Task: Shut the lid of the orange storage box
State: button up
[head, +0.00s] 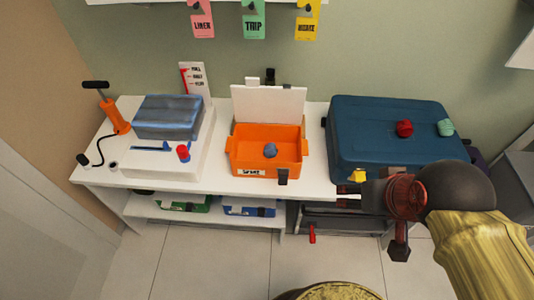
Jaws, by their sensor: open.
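The orange storage box (240,160) stands on the white bench, with a label and a dark latch on its front. Its white lid (268,103) stands raised at the back, so the box is open. A grey-blue ball-like item (270,150) lies inside. My gripper (348,190) is to the right of the box and nearer the camera, in front of the blue suitcase. It is open and apart from the box and lid. A small yellow thing (357,176) shows beside its fingers; I cannot tell whether they touch.
The blue suitcase (385,130) with red and green knobs stands right of the box. A white case (160,152) with a folded blue bundle (168,117) and an orange pump (113,115) stand left. Tags (253,22) hang above. Green and blue bins sit below.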

aim_at(253, 102)
jog(key=i+l+z, duration=0.15)
jog(key=i, duration=0.3)
jog(key=i+l+z, duration=0.15)
jog(key=i, duration=0.3)
